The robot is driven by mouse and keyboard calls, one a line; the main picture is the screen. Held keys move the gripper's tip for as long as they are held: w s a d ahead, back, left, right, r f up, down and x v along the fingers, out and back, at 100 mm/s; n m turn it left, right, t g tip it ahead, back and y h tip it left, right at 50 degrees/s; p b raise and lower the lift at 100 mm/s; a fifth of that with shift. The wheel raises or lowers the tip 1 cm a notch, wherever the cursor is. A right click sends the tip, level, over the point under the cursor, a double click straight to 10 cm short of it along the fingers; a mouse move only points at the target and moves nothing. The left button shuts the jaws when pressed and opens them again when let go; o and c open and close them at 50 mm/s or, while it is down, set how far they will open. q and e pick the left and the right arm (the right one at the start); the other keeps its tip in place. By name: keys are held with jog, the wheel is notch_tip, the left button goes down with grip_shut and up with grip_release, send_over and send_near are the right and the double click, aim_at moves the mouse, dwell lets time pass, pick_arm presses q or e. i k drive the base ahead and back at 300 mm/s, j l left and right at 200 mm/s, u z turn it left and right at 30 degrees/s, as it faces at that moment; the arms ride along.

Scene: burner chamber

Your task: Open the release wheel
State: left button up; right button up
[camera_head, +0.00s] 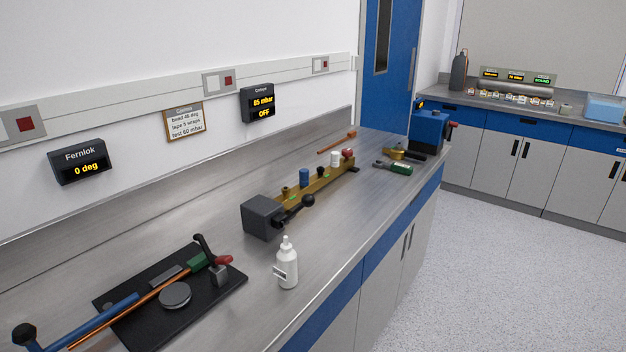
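I cannot tell for sure which part is the release wheel. A small red knob (348,154) sits at the far end of a brass bar (320,181) on the bench, beside a white cap (336,158). A dark grey block (262,216) with a black ball-ended lever (296,208) stands at the bar's near end. A blue box (428,131) with a red part (453,125) on its right side stands at the bench's far end. Neither of my grippers is in view.
A black plate with a bending tool (175,294) and copper tube lies near left. A white bottle (287,264) stands near the front edge. Wall displays read "0 deg" (80,162) and "85 mbar OFF" (258,104). Open floor (500,270) lies right of the bench.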

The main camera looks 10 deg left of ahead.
aim_at(346, 153)
jog(key=z, duration=0.45)
jog(key=i+l+z, duration=0.2)
jog(key=z, duration=0.2)
jog(key=i+l+z, duration=0.15)
jog(key=i+z, duration=0.25)
jog(key=i+l+z, duration=0.1)
jog(key=z, duration=0.3)
jog(key=i, duration=2.55)
jog(key=i+l+u, duration=0.1)
jog(key=i+u, duration=0.2)
jog(key=i, duration=0.2)
jog(key=i+l+u, duration=0.3)
jog(key=i, duration=0.15)
jog(key=i+l+u, duration=0.35)
jog(key=i, duration=0.15)
jog(key=j+u, duration=0.1)
jog(key=u, duration=2.5)
